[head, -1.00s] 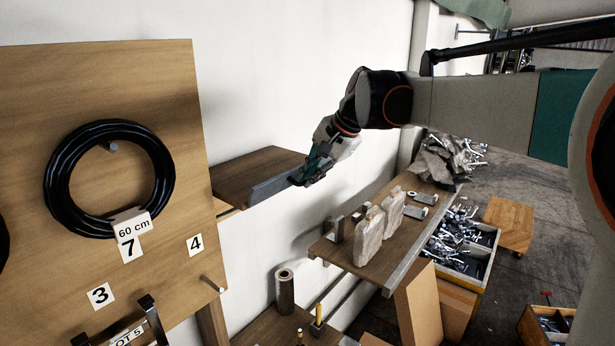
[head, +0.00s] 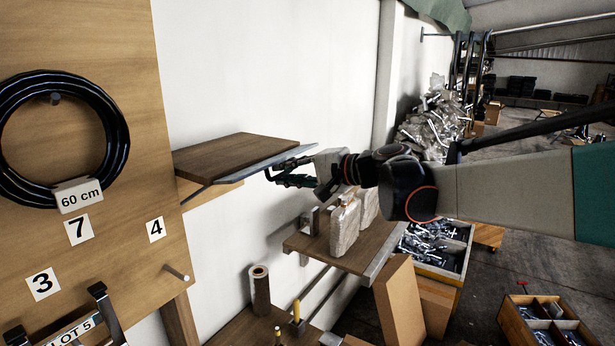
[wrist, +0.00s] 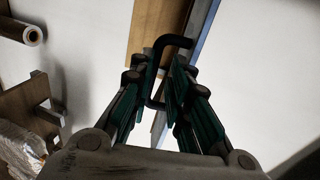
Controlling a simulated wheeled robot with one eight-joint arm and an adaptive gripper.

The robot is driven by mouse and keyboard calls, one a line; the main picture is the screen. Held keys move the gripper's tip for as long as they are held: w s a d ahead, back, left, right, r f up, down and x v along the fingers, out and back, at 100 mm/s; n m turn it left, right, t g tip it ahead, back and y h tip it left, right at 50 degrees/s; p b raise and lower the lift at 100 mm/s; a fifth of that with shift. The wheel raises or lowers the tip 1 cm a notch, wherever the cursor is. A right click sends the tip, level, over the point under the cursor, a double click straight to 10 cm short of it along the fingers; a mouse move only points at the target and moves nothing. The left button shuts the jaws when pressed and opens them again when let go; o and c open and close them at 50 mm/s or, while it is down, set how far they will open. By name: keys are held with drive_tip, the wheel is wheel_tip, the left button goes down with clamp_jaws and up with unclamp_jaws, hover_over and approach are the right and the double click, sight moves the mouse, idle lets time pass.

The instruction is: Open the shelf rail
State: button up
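The upper wooden shelf (head: 235,150) sticks out from the wall, with the grey metal shelf rail (head: 262,169) along its front edge. The rail lies tilted outward and down, nearly flat. My gripper (head: 277,172) is at the rail's right end, its fingers pointing left. In the wrist view my gripper (wrist: 164,88) has its green-padded fingers apart. A black bent handle (wrist: 172,43) shows between and beyond them; whether they touch it I cannot tell. The rail (wrist: 202,28) runs behind the fingers beside the wooden shelf (wrist: 150,32).
A lower shelf (head: 300,243) with wrapped packages (head: 345,228) sits below my gripper. A pegboard (head: 100,200) with a black hose coil (head: 118,140) stands at left. Boxes and bins of metal parts (head: 440,248) are at lower right. White wall is clear above the shelf.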

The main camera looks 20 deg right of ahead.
drive_tip(key=shift+s, duration=0.2)
drive_tip(key=f+p+v, duration=0.2)
drive_tip(key=p+v, duration=0.1)
drive_tip(key=v, duration=1.2)
drive_tip(key=shift+s+d, duration=0.3)
drive_tip(key=shift+s, duration=0.2)
idle(0.7)
drive_tip(key=shift+f, duration=0.1)
idle(0.3)
drive_tip(key=v, duration=0.7)
drive_tip(key=shift+d, duration=0.6)
drive_tip(key=a+x, duration=0.1)
drive_tip(key=x, duration=0.7)
drive_tip(key=shift+s, duration=0.35)
drive_tip(key=shift+d, duration=0.1)
